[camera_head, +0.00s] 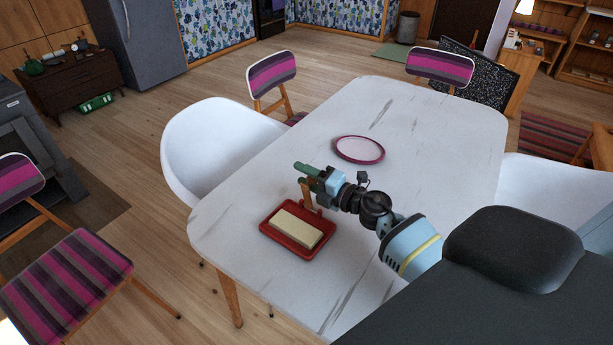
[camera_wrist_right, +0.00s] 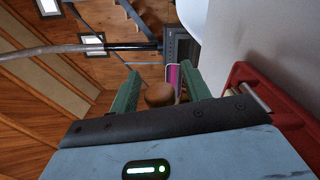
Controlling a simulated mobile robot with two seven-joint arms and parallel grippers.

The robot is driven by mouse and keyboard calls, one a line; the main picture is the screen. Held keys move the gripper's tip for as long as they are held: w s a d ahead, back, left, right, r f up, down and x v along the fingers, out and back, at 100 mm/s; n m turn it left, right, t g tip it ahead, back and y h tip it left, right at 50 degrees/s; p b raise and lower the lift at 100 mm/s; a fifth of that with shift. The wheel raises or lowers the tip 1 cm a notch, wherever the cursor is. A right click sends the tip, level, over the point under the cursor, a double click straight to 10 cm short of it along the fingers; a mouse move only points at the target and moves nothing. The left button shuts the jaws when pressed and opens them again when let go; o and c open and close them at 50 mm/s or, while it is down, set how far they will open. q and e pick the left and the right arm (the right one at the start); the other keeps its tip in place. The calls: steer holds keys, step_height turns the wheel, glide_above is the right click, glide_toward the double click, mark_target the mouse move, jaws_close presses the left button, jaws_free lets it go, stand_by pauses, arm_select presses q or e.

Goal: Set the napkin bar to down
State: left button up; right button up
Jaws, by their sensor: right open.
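A red napkin tray (camera_head: 270,238) lies on the table with a cream napkin stack (camera_head: 296,228) in it. The wooden napkin bar (camera_head: 307,194) stands raised at the tray's far edge, clear of the napkins. My right gripper (camera_head: 306,172) is at the bar's upper end, with its green fingers spread. In the wrist view, a rounded brown end (camera_wrist_right: 160,94), apparently the bar's, shows between the open fingers (camera_wrist_right: 161,75). I cannot tell whether they touch it. Part of the red tray (camera_wrist_right: 243,72) shows at right there. My left gripper is not in view.
The white marble-look table (camera_head: 420,120) holds a pink-rimmed plate (camera_head: 360,149) beyond my gripper. A white chair (camera_head: 215,140) stands close to the table's left edge. The tabletop around the tray and plate is clear.

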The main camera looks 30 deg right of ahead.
jaws_close()
